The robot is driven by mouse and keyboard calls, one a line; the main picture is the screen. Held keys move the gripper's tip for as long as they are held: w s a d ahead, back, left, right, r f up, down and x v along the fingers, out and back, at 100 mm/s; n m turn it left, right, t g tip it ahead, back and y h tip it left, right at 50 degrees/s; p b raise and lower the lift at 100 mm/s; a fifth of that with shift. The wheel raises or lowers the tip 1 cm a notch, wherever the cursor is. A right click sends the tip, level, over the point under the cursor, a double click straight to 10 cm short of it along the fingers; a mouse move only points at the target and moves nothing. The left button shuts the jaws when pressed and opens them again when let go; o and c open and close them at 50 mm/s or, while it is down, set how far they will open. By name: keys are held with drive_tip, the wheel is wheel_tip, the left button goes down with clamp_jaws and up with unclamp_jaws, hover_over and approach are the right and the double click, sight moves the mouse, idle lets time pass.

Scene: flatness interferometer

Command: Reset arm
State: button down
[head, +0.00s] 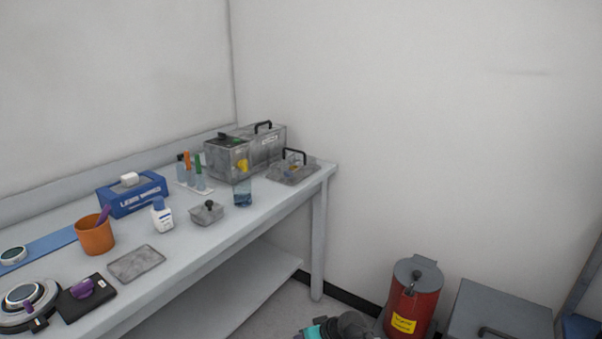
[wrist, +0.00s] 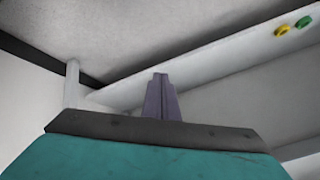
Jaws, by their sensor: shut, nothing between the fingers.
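In the wrist view my gripper (wrist: 161,98) shows as two purple-grey fingers shut together with nothing between them. It points toward the underside and edge of a pale bench or shelf, and no object is near its tips. In the head view only a teal and dark part of my arm (head: 340,327) shows at the bottom edge, low beside the bench. The fingers are not visible there.
The bench (head: 222,234) holds an orange cup (head: 95,237), a blue wipes box (head: 134,194), a white bottle (head: 162,216), a blue-liquid beaker (head: 243,193) and metal boxes (head: 231,157). A red waste bin (head: 412,303) and grey chest (head: 500,315) stand right on the floor.

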drive_tip(key=s+d+f+m+g+h+p, duration=0.1)
drive_tip(key=s+d+f+g+h+p, duration=0.1)
drive_tip(key=s, duration=0.9)
drive_tip(key=s+d+f+m+g+h+p, duration=0.2)
drive_tip(key=s+d+f+g+p, duration=0.2)
drive_tip(key=s+d+f, duration=0.3)
drive_tip(key=s+d+f+m+g+h+p, duration=0.1)
drive_tip(key=s+d, duration=0.7)
drive_tip(key=s, duration=0.8)
wheel_tip(320, 180, down, 4)
drive_tip(key=g+h+p, duration=0.1)
drive_tip(key=g+p, duration=0.1)
drive_tip(key=g, duration=0.1)
drive_tip(key=shift+f+m, duration=0.15)
drive_tip(key=shift+m, duration=0.15)
